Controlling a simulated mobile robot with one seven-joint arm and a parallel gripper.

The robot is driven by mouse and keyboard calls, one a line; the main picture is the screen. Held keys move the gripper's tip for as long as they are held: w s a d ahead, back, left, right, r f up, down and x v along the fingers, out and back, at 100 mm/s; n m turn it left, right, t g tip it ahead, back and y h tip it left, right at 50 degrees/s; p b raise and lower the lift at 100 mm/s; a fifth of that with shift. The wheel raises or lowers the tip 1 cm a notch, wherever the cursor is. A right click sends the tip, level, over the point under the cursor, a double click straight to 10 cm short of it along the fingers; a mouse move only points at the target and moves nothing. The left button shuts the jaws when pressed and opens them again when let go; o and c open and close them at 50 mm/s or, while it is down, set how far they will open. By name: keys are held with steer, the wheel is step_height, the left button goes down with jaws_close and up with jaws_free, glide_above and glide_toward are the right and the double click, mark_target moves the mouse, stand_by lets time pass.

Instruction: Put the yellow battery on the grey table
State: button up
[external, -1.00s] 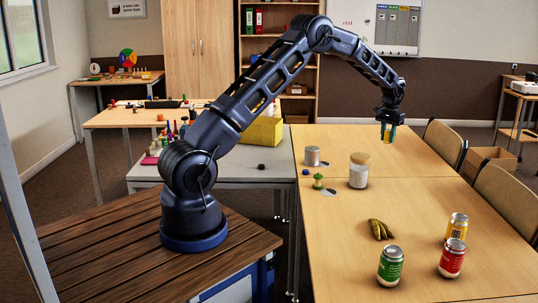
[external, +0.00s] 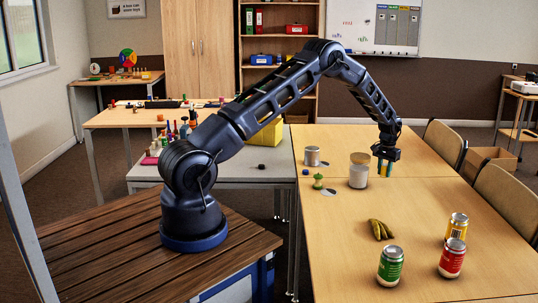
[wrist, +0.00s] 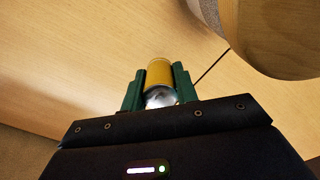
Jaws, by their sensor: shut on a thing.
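My gripper (external: 384,169) is over the wooden table, just right of the glass jar in the external view. Its green fingers are shut on the yellow battery (wrist: 159,73), a yellow cylinder with a silvery end. In the wrist view the battery sits between the two fingertips (wrist: 157,88), with bare wood behind it. In the external view the fingers largely hide it, and its height above the wood is hard to tell. The grey table (external: 235,172) is left of the wooden table, with a small dark object (external: 261,167) on it.
The jar's lid shows close by in the wrist view (wrist: 285,35). Bottles and a yellow box stand at the grey table's back.

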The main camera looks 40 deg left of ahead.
mark_target(382, 186)
steer(key=shift+f, duration=2.15)
steer(key=shift+f, duration=0.15)
steer(key=o, duration=1)
steer(key=shift+o, duration=0.2)
